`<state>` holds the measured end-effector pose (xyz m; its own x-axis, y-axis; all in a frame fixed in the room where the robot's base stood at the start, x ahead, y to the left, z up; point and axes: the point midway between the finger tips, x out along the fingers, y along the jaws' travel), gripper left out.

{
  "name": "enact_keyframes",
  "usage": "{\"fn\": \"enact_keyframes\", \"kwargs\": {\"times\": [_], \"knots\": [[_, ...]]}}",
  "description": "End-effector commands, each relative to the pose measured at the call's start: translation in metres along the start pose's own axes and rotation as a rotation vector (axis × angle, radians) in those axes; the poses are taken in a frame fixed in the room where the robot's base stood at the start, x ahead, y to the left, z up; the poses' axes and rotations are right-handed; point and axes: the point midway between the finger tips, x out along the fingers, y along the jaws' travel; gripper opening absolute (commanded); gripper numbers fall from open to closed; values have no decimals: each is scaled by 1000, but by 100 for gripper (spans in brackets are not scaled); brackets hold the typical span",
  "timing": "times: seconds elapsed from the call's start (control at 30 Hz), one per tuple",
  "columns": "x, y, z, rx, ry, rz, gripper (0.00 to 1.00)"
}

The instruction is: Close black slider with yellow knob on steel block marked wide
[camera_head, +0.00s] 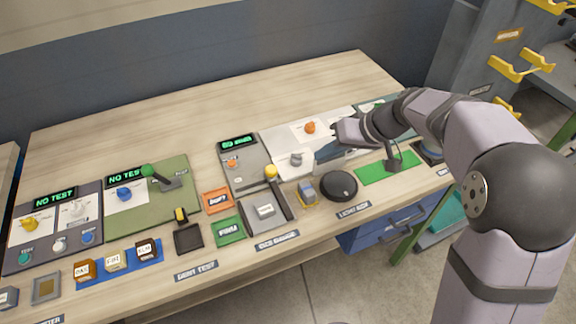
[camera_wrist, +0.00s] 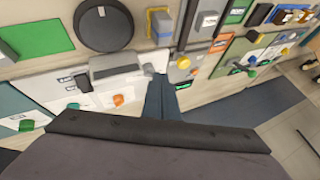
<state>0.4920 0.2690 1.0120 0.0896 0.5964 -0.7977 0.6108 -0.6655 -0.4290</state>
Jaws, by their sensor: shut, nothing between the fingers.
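The steel block (camera_head: 264,211) is grey with a white label too small to read, near the front edge in the head view. A black slider track (camera_head: 284,203) runs along its right side, with a yellow knob (camera_head: 271,172) at the far end. In the wrist view the steel block (camera_wrist: 206,22) is at the top and the yellow knob (camera_wrist: 183,62) is right of my fingertips. My gripper (camera_head: 314,158) is shut and empty, over the panels to the right of the knob and apart from it. Its dark blue fingers show in the wrist view (camera_wrist: 161,82).
A black disc (camera_head: 340,185) and a small blue and yellow block (camera_head: 307,192) stand right of the slider. A panel with an orange knob (camera_head: 310,127) lies behind, with a silver knob (camera_head: 296,159) near my fingers. Open bench lies at the back left.

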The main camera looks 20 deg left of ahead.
Motion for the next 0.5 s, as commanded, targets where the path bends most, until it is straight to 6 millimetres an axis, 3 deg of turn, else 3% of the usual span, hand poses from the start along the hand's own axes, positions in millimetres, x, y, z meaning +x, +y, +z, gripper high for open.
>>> {"fn": "enact_keyframes", "kwargs": {"times": [0.27, 0.5], "knots": [[7, 0, 0, -7, -1, 1, 0], [36, -1, 0, -4, -4, 0, 0]]}}
